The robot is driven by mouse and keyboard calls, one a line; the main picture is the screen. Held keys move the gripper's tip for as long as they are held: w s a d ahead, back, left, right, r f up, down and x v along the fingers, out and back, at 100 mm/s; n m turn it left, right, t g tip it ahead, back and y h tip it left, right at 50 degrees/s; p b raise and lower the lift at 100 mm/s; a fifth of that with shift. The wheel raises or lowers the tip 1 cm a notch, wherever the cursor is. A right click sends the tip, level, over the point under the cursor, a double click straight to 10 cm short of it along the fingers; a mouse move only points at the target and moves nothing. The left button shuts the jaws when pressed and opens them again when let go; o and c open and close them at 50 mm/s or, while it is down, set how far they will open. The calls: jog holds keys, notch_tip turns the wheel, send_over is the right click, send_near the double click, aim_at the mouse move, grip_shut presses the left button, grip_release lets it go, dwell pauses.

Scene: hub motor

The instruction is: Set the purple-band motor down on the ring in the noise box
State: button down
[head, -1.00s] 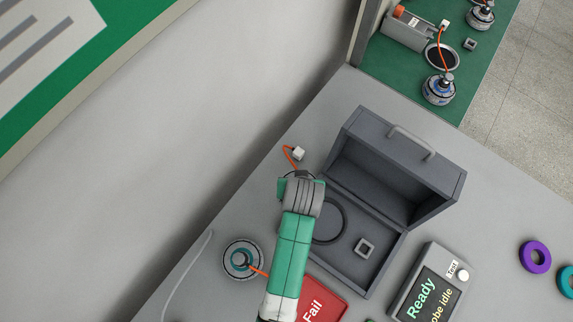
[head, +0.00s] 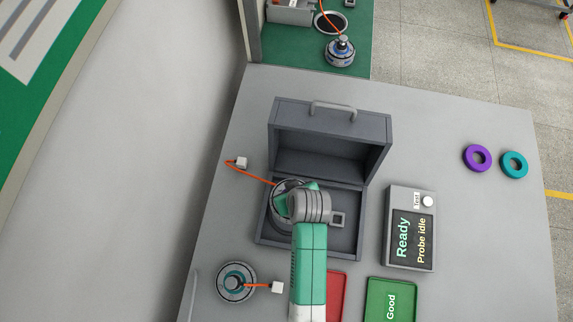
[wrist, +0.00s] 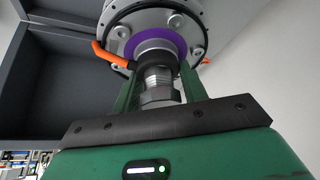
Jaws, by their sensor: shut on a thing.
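The noise box (head: 363,222) stands with its lid (head: 388,130) open in the head view. My gripper (head: 299,200) is over the left part of its floor and is shut on the purple-band motor (head: 274,201). The wrist view shows the fingers (wrist: 158,85) closed around the motor's threaded shaft, with the purple band (wrist: 143,49) around its base. The motor's orange cable runs out over the box's left side to a white plug (head: 241,162). The ring is hidden beneath the motor and gripper. I cannot tell whether the motor touches it.
A small square socket (head: 338,220) is on the box floor, right of my gripper. Another motor (head: 236,282) stands front left. A tester (head: 410,228) reads "Ready, Probe idle". Red (head: 337,298) and green (head: 391,300) trays lie in front. Purple (head: 477,157) and teal (head: 514,165) rings lie right.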

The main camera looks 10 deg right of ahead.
notch_tip(320, 180, down, 11)
jog(key=b, duration=0.7)
dwell(0.7)
jog(key=shift+w+f+b, duration=0.1)
jog(key=shift+f+b, duration=0.4)
jog(key=shift+f, duration=0.2)
jog(key=shift+f, duration=0.45)
jog(key=shift+f+b, duration=0.65)
jog(key=shift+f, duration=0.05)
jog(key=c, duration=0.7)
grip_release()
